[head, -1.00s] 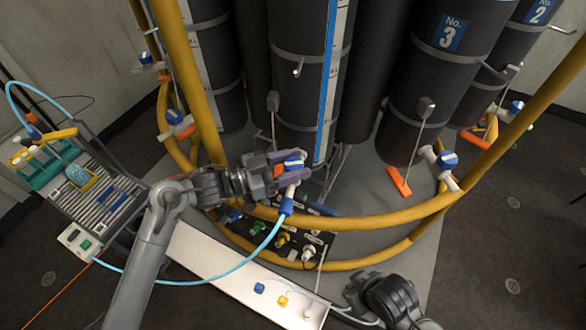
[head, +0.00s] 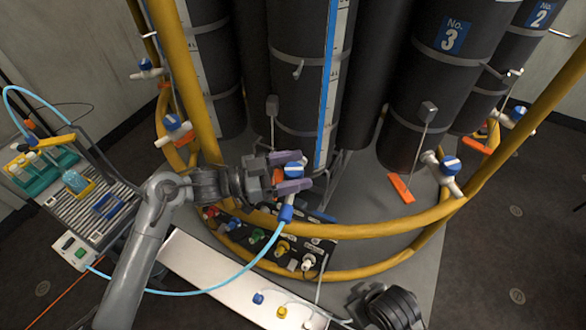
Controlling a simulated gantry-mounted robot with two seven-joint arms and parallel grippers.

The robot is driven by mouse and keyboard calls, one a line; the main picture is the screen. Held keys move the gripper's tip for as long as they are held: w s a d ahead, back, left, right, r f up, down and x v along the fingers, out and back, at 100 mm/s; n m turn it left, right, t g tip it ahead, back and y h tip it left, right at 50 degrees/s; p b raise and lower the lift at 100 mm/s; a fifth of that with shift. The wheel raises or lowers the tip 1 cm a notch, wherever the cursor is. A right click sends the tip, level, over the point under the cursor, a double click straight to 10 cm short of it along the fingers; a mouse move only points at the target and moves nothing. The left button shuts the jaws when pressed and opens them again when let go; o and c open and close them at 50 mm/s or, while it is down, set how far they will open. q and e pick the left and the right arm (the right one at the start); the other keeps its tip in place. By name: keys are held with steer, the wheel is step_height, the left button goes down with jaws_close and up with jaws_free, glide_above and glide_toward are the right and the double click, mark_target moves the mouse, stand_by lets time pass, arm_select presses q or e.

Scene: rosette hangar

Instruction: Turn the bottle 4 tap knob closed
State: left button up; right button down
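A tap with a blue and white knob (head: 296,168) sits at the front of the central black bottle (head: 297,85), whose number does not show. A light blue hose runs from a blue fitting (head: 286,213) just below the tap. My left gripper (head: 291,172) reaches in from the left, its two purple fingers on either side of the knob, one above and one below in the picture. The fingers partly hide the tap. I cannot tell whether they touch the knob. A dark part of my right arm shows at the bottom right; its fingers are not visible.
A yellow rail (head: 350,230) curves in front of the bottles. Another tap (head: 450,165) stands by the No. 3 bottle (head: 450,80). A black panel with coloured connectors (head: 270,242) and a white shelf (head: 205,268) lie below. A rack with vials (head: 75,205) is at left.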

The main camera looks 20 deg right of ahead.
arm_select(q)
steer(key=w+a, duration=0.1)
steer(key=a, duration=0.9)
steer(key=shift+w+a, duration=0.3)
steer(key=shift+a, duration=0.1)
arm_select(e)
steer(key=shift+r, duration=0.25)
arm_select(q)
steer(key=shift+p, duration=0.35)
arm_select(e)
steer(key=shift+r, duration=0.1)
